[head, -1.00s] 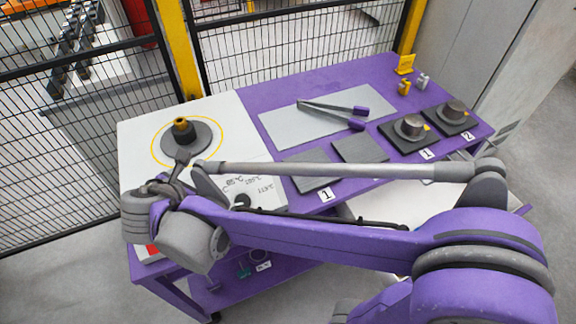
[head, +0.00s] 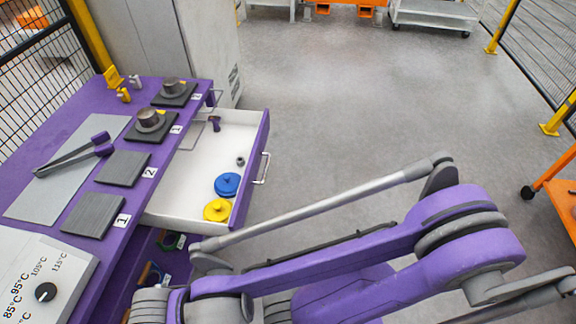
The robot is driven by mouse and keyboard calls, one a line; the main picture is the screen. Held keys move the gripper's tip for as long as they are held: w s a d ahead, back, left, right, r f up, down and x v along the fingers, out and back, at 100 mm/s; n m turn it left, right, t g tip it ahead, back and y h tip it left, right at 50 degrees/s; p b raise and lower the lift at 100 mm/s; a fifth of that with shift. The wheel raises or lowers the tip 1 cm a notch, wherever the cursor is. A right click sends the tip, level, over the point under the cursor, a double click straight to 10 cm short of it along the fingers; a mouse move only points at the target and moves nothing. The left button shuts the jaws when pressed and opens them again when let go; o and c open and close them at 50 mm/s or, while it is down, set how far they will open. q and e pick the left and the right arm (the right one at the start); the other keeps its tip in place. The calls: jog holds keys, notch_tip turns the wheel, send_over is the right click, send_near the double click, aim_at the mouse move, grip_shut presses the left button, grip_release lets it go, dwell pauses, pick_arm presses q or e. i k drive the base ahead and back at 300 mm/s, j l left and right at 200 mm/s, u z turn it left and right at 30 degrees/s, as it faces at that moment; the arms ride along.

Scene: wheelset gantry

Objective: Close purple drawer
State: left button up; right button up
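The purple drawer (head: 251,165) stands pulled out from the right side of the purple table. Its front is purple with a pale bar handle (head: 262,168), and its inside is white. The drawer holds a blue disc (head: 228,184), a yellow disc (head: 217,209), a small grey ring (head: 240,161) and a small purple piece (head: 215,123). My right arm crosses the lower part of the head view, in front of the drawer's near end. The grippers of both arms are out of view.
The purple table (head: 140,90) carries tongs (head: 75,155), dark plates, metal parts on dark pads and a white heater panel with a dial (head: 46,292). A grey cabinet (head: 165,40) stands behind. The floor right of the drawer is clear. An orange cart (head: 560,190) stands at far right.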

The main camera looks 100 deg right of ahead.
aim_at(178, 203)
jog(key=z, duration=0.85)
jog(key=j+z, duration=0.1)
jog(key=z, duration=1.65)
jog(key=k+z, duration=0.1)
jog(key=z, duration=0.3)
jog(key=i+j, duration=0.55)
jog(key=i, duration=0.15)
